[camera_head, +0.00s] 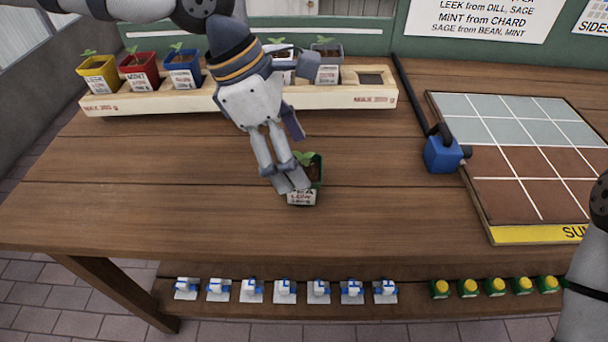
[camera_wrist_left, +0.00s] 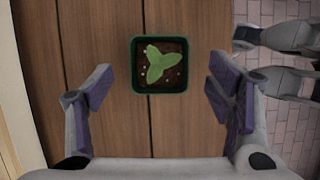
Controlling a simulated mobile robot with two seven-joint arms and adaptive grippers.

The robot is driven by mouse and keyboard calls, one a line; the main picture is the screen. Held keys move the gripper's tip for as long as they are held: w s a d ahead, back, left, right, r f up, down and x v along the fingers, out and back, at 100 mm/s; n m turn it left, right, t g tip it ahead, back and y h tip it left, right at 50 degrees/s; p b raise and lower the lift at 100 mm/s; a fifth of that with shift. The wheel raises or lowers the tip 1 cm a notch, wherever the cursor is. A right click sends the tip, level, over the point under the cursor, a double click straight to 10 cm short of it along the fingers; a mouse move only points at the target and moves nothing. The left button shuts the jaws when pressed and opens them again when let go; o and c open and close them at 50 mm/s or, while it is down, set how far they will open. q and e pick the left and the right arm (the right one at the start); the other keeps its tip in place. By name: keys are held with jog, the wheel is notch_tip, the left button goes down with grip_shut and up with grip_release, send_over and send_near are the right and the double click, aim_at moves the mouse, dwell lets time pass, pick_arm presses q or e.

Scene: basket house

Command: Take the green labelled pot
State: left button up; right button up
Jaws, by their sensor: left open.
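The green labelled pot (camera_head: 318,170) stands upright on the wooden table, in front of the long planter tray. It holds dark soil and a green seedling, and a white label shows at its front. In the left wrist view the pot (camera_wrist_left: 160,88) is seen from above, between and beyond my open fingers. My left gripper (camera_head: 292,155) is open above the pot and hides part of it in the head view. Its fingers (camera_wrist_left: 158,95) stand apart on either side in the wrist view, with nothing between the pads.
The wooden tray (camera_head: 160,104) holds yellow, red, blue and other pots at the back. A blue block-like thing (camera_head: 441,155) sits beside the gridded board (camera_head: 492,232) at right. The table (camera_head: 150,205) is clear left of the pot. Small items line a lower shelf.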

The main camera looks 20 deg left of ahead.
pick_arm(q)
jog(key=x, duration=0.4)
jog(key=shift+a+f, duration=0.1)
jog(key=shift+f, duration=0.25)
jog(key=shift+r, duration=0.1)
jog(key=c, duration=1.3)
jog(key=shift+c, duration=0.2)
